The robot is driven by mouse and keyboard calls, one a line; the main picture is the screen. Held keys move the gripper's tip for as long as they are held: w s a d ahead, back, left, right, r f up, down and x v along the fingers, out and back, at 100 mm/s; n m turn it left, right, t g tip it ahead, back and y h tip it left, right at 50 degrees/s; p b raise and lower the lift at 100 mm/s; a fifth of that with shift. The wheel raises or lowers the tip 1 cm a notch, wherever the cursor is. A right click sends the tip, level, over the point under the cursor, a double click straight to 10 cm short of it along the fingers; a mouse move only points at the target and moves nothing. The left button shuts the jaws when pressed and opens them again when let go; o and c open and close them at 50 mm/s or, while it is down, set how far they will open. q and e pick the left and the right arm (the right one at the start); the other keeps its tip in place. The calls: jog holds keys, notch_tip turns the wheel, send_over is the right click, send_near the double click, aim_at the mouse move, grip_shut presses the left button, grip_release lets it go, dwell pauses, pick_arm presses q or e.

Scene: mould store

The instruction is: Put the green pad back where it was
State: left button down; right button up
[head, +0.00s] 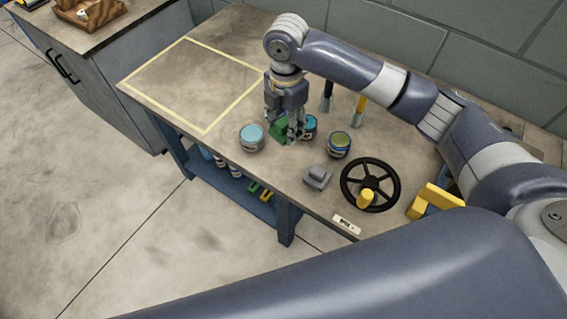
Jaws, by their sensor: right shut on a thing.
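The green pad (278,128) is in my right gripper (286,130), above the middle of the workbench. The gripper is shut on it, and its fingers hide part of the pad. I cannot tell whether the pad touches the bench. A tin with a light blue top (252,137) stands just left of the gripper, and another blue-topped tin (310,126) stands just right of it, partly hidden. My left gripper is not in view.
A yellow-outlined empty area (203,131) covers the bench's left part. Two brushes (327,97) stand behind.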

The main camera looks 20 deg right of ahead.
jog(key=f, duration=0.1)
jog(key=n, duration=0.1)
jog(key=f+n, duration=0.1)
jog(key=shift+w+a+f+b, duration=0.15)
jog(key=shift+w+f+b, duration=0.1)
jog(key=shift+f+b, duration=0.1)
send_over(284, 159)
jog(key=shift+n, duration=0.3)
notch_tip(284, 159, down, 5)
jog(key=shift+s+f, duration=0.1)
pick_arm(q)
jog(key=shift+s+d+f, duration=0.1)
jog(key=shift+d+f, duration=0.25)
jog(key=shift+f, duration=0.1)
pick_arm(e)
jog(key=shift+f, duration=2.3)
jog(key=shift+f, duration=0.1)
jog(key=o, duration=1.3)
notch_tip(284, 159, up, 12)
jog(key=shift+r, duration=0.15)
